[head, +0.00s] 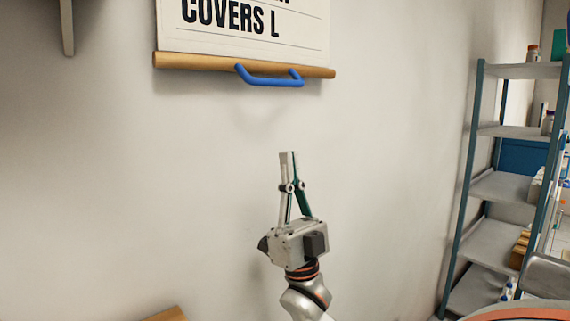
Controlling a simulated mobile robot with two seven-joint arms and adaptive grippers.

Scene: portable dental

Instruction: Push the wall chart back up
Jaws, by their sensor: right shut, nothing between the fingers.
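The wall chart (310,36) hangs on the wall at the top of the head view. It is white with black lettering, and its upper part is out of frame. A wooden rod (200,62) runs along its bottom edge. A blue handle (272,80) hangs from the middle of the rod. My right gripper (287,154) points upward, shut and empty, below the handle, with a clear gap between its fingertips and the handle. My left gripper is not in view.
A metal shelf unit (497,186) with bottles and boxes stands at the right. A bracket (67,28) hangs at the top left. A wooden edge (167,314) shows at the bottom left. The wall around the gripper is bare.

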